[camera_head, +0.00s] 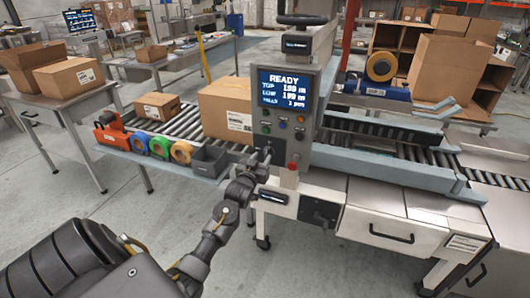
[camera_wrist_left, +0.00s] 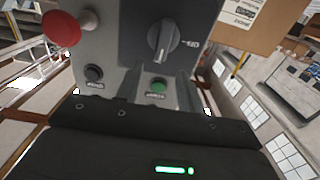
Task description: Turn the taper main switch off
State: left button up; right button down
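The taper (camera_head: 315,110) has a grey control panel with a lit display (camera_head: 284,87) reading READY. The left wrist view shows a grey rotary switch (camera_wrist_left: 162,42) on a dark plate, its grip bar nearly upright in that picture. A label beside it is too small to read. In the head view my left gripper (camera_head: 264,156) is at the panel's lower left edge and hides part of it. In the left wrist view its two grey fingers (camera_wrist_left: 158,92) stand apart, with nothing between them, pointing toward the switch. I cannot tell whether they touch it. My right gripper is out of view.
A red mushroom button (camera_wrist_left: 62,27), a black button (camera_wrist_left: 93,73) and a green button (camera_wrist_left: 158,86) are close to the switch. A carton (camera_head: 226,108) stands on the rollers left of the panel. Tape rolls (camera_head: 160,147) and a grey bin (camera_head: 209,160) lie on the front shelf.

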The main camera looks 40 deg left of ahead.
aim_at(266, 151)
pick_arm(q)
jog(key=shift+x, duration=2.3)
grip_shut()
